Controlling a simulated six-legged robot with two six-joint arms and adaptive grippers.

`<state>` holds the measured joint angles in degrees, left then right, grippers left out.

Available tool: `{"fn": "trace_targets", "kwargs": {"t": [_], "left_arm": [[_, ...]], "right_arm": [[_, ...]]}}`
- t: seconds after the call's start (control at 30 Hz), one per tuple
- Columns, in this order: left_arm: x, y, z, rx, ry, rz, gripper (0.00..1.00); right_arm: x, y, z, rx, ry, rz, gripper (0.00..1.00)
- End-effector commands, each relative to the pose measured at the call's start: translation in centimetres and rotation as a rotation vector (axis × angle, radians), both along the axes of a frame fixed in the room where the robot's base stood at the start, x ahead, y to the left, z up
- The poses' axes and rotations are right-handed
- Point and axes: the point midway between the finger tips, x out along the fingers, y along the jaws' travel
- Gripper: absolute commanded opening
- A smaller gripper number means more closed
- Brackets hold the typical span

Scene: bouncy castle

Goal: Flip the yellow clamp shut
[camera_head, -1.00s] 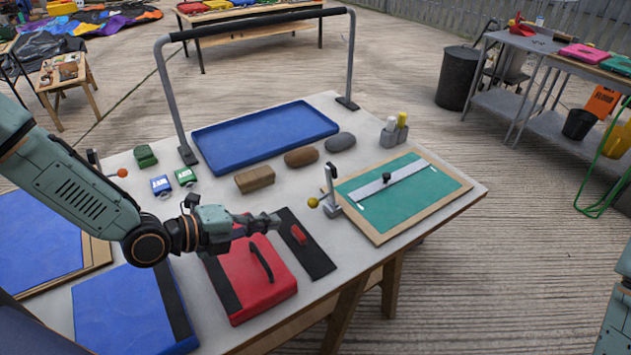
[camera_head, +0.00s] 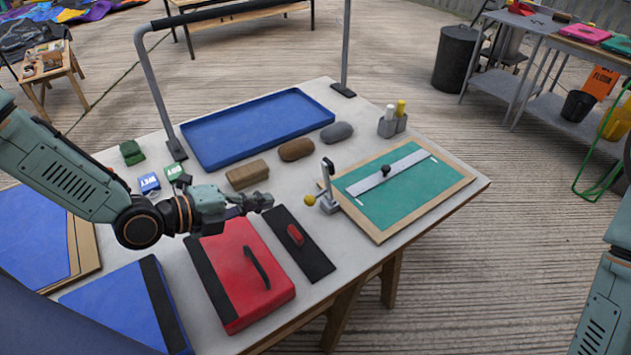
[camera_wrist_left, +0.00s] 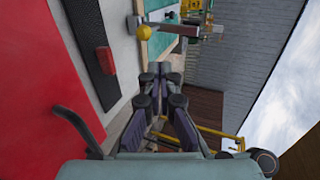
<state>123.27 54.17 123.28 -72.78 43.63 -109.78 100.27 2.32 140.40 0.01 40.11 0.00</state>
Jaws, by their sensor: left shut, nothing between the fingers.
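The yellow clamp (camera_head: 329,190) is a grey metal toggle clamp with a yellow ball knob (camera_head: 310,200). It stands at the left corner of the wooden board, with one metal arm standing upright and the knob out to the left. In the left wrist view the yellow knob (camera_wrist_left: 144,32) is at the top, ahead of the fingertips and apart from them. My left gripper (camera_head: 268,200) is shut and empty, left of the knob with a gap between. Its dark fingers (camera_wrist_left: 160,75) lie together in the left wrist view. My right gripper is out of view; only my right arm shows.
The clamp's board (camera_head: 457,180) carries a green sheet and a metal ruler bar. A red pad (camera_head: 240,285) and a black strip (camera_head: 315,262) with a red block lie below my left gripper. A blue tray (camera_head: 255,130), brown blocks and a tall grey frame (camera_head: 155,85) stand behind.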

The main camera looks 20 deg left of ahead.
Motion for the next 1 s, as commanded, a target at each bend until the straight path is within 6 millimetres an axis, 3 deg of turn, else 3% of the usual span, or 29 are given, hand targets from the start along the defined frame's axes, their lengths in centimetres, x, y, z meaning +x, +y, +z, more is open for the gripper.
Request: {"fn": "trace_targets", "kwargs": {"t": [0.37,1.0], "left_arm": [[0.4,-0.4,-0.4,0.002,0.001,-0.003,0.00],[5.0,-3.6,-2.7,0.006,0.001,-0.004,0.00]], "right_arm": [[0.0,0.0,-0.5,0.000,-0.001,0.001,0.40],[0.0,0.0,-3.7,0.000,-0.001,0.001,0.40]]}}
